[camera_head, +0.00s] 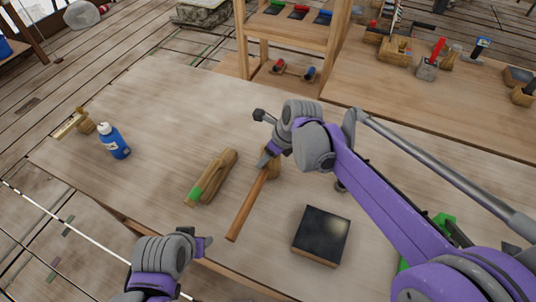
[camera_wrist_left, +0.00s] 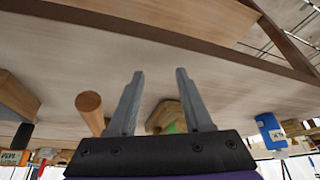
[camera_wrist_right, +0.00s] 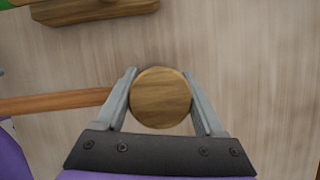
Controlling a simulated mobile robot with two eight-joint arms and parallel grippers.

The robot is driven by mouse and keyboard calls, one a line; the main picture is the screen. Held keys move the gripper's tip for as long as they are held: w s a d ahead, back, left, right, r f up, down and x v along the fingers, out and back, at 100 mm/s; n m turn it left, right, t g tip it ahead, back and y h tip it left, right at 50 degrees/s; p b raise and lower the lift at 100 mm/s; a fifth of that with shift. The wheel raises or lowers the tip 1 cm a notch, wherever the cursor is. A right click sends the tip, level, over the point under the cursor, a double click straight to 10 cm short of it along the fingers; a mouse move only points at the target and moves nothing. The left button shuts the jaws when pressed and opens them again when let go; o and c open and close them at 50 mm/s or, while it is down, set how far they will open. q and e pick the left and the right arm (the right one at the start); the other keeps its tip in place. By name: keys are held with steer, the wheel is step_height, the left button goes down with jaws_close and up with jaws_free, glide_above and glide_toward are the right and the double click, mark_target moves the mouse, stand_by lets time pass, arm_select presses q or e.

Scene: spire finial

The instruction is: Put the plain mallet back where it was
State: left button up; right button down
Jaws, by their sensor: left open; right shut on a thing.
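The plain wooden mallet is over the light wooden table, its handle (camera_head: 247,208) pointing toward the front edge. My right gripper (camera_head: 268,158) is shut on the mallet's head; the head's round end (camera_wrist_right: 160,97) fills the gap between the fingers in the right wrist view. The handle (camera_wrist_right: 55,103) runs off to the left there. I cannot tell whether the mallet touches the table. My left gripper (camera_head: 207,243) is open and empty near the table's front edge. In the left wrist view the mallet handle's end (camera_wrist_left: 90,102) shows just left of the fingers (camera_wrist_left: 158,75).
A wooden piece with a green patch (camera_head: 211,178) lies left of the mallet. A dark-topped block (camera_head: 321,235) lies to its right. A blue bottle (camera_head: 114,143) and a brass item (camera_head: 73,123) stand far left. A wooden rack (camera_head: 242,45) and a tool bench (camera_head: 390,85) are behind.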

steer(key=shift+f, duration=0.15)
jaws_free()
steer(key=p+v, duration=0.1)
steer(key=v, duration=1.1)
steer(key=shift+r, duration=0.25)
